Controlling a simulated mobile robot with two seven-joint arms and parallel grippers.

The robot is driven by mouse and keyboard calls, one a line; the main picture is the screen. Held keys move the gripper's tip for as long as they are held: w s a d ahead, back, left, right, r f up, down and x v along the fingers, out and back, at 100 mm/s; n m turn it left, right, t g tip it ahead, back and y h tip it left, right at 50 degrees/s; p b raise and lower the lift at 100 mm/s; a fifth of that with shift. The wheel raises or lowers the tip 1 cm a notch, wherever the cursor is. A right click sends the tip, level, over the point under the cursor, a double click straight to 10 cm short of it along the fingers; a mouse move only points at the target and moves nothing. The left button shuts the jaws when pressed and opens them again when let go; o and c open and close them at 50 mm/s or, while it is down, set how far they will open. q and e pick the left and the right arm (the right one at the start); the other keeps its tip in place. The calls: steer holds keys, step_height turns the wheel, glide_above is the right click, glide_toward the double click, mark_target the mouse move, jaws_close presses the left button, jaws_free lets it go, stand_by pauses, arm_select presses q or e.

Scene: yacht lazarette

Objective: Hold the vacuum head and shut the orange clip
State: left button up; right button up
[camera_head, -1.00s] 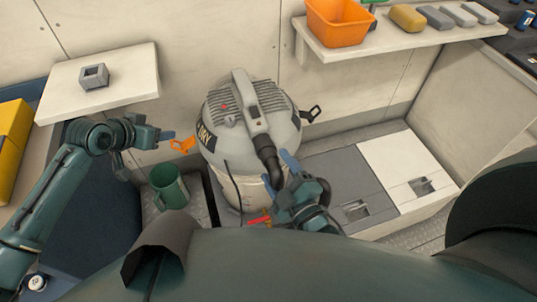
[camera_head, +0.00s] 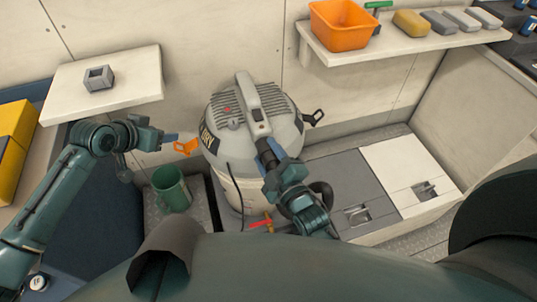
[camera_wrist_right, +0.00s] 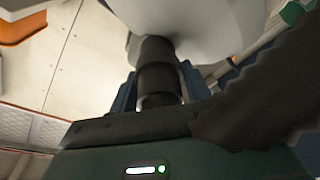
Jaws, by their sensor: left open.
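The vacuum stands on the floor, its grey head (camera_head: 280,98) seated on a pale drum (camera_head: 245,190). The orange clip (camera_head: 185,147) sticks outward from the left side of the head, swung open. My left gripper (camera_head: 172,139) is open, its fingertips close beside the clip; contact cannot be told. My right gripper (camera_head: 270,157) is at the front of the head, its blue fingers on either side of the black hose fitting (camera_head: 266,150). The right wrist view shows the fitting (camera_wrist_right: 160,75) between the fingers; whether they clamp it is unclear.
A second, dark clip (camera_head: 314,118) juts from the head's right side. A white shelf (camera_head: 140,85) overhangs at left; another shelf (camera_head: 390,45) holds an orange bin (camera_head: 340,24). A red valve handle (camera_head: 262,222) is in front.

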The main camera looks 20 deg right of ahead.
jaws_close()
stand_by(0.3)
stand_by(0.4)
steer(key=shift+c, duration=0.7)
jaws_free()
arm_select(q)
steer(key=shift+c, duration=0.3)
arm_select(e)
steer(key=c, duration=0.7)
arm_select(q)
steer(key=c, duration=0.4)
steer(key=shift+s+d+n+y, duration=0.1)
steer(key=shift+s+n+y, duration=0.25)
steer(key=shift+n, duration=0.45)
steer(key=c, duration=0.3)
steer(key=n, duration=0.2)
steer(key=s+n+y, duration=0.1)
steer(key=shift+a+r+t, duration=0.25)
steer(key=shift+a+t, duration=0.05)
steer(key=shift+t, duration=0.1)
steer(key=c, duration=0.4)
steer(key=a+n+y, duration=0.1)
steer(key=n, duration=0.1)
steer(key=s+a+r+n+t, duration=0.1)
steer(key=n, duration=0.1)
steer(key=shift+y, duration=0.35)
jaws_close()
